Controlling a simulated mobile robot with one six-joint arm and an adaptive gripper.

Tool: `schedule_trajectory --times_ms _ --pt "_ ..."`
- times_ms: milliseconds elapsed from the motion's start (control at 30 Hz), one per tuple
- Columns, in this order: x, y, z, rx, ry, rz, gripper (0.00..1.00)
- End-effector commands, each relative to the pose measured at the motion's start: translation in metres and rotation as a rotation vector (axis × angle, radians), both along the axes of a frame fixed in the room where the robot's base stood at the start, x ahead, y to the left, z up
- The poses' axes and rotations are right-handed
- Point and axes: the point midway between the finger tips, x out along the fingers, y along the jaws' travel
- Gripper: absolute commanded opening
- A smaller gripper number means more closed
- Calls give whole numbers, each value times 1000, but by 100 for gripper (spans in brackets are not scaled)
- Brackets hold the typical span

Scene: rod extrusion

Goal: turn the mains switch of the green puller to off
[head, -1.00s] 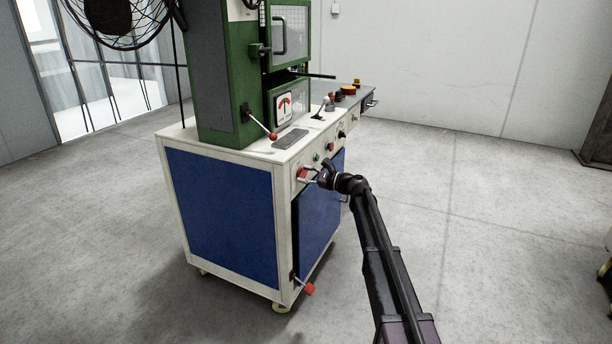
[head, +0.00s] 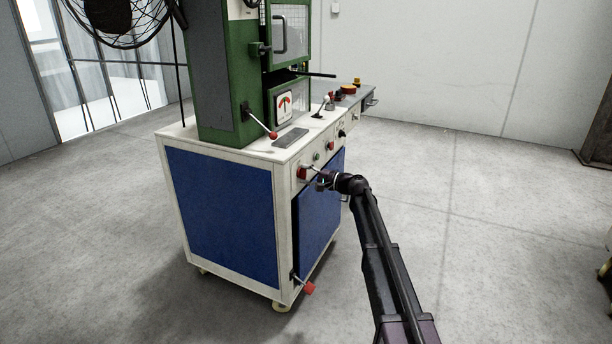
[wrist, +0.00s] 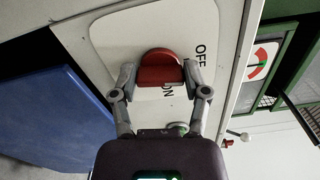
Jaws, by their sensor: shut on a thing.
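The mains switch is a red knob on a white plate, low on the front panel of the green puller (head: 228,75). In the wrist view the red knob (wrist: 158,68) sits between the two fingers of my gripper (wrist: 160,75), which is shut on it. The plate (wrist: 108,48) carries the words OFF, right of the knob, and ON, just below it and partly covered. I cannot tell which word the knob points to. In the head view my gripper (head: 318,179) reaches the panel from the right, at the red knob (head: 302,173).
The puller's white cabinet has blue panels (head: 222,216). A red-tipped lever (head: 271,134) and a dial (head: 284,106) are above the switch. Another red-ended lever (head: 308,288) sticks out near the floor. A fan (head: 118,20) stands behind left.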

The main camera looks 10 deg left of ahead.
Motion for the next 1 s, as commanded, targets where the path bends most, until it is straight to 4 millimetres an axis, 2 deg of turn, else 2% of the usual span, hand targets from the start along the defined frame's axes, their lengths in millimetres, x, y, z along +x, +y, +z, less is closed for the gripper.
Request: schedule_trajectory --times_ms 300,833,867,933,967,1000 --pt "1 1 0 -51 -144 -1 12" --pt "1 0 0 -63 -172 -2 12" --pt "1 0 0 -63 -172 -2 69" --pt "1 0 -1 -63 -172 -2 90" --pt "1 0 -1 -62 -171 -2 94" --pt "1 0 -1 -62 -171 -2 94"
